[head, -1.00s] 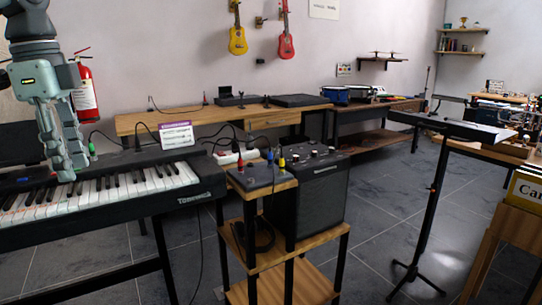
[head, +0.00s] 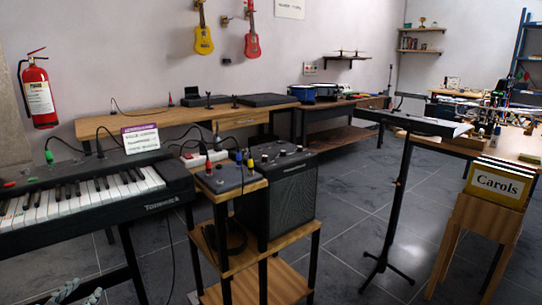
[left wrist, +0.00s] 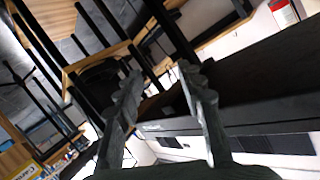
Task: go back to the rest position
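My left gripper (head: 80,291) shows only as its fingertips at the bottom left edge of the head view, low in front of the keyboard. In the left wrist view its two fingers (left wrist: 160,80) stand apart with nothing between them, so it is open and empty. My right gripper is in neither view.
The keyboard (head: 168,196) stands at the left on a dark stand; its body also fills the right of the left wrist view (left wrist: 265,85). A wooden stand (head: 290,285) holds a pedal unit (head: 222,178) and an amplifier (head: 283,205). A music stand (head: 393,210) and a Carols box (head: 497,185) are right.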

